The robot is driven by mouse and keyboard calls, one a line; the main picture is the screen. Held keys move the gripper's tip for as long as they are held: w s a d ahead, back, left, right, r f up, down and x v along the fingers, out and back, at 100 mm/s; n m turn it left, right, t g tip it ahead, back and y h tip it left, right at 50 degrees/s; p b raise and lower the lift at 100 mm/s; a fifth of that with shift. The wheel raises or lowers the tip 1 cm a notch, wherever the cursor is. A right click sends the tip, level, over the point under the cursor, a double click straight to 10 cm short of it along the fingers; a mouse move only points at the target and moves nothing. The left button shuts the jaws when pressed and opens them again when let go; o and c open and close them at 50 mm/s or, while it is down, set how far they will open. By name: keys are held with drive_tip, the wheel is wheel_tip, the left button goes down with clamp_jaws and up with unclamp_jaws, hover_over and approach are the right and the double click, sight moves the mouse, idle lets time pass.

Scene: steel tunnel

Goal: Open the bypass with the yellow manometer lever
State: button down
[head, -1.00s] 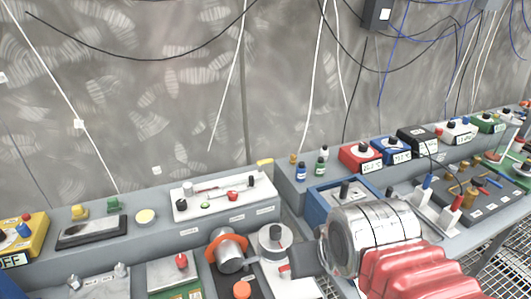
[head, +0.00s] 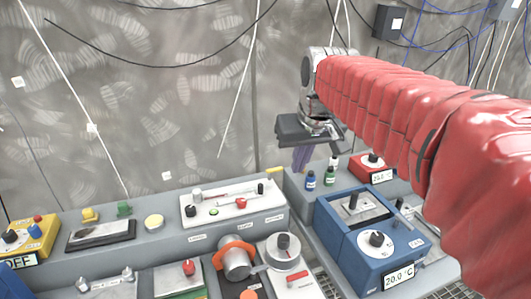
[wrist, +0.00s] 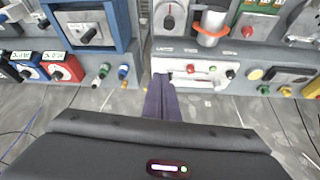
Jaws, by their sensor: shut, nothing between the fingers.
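My gripper (head: 300,162) hangs below its dark wrist plate behind the right bench, its purple fingers shut and empty. A small yellow piece (head: 275,170) sticks out behind the right bench's back edge, near the fingers but apart. I cannot tell whether it is the manometer lever. No labelled manometer is readable.
A blue box (head: 365,245) with a dial reads 20.0 °C, right of the bench gap. Yellow and green knobs (head: 105,211) stand on the left bench. The wall has hanging cables.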

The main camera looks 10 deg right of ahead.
drive_tip(key=w, duration=1.7)
drive_tip(key=w+f+n+g, duration=0.1)
drive_tip(key=w+f, duration=0.8)
drive_tip(key=w, duration=0.4)
drive_tip(key=shift+d+y, duration=0.15)
drive_tip(key=shift+y, duration=0.15)
drive_tip(key=shift+w+f, duration=0.1)
drive_tip(key=d+x, duration=0.1)
drive_tip(key=x, duration=0.9)
drive_tip(key=shift+s, duration=2.1)
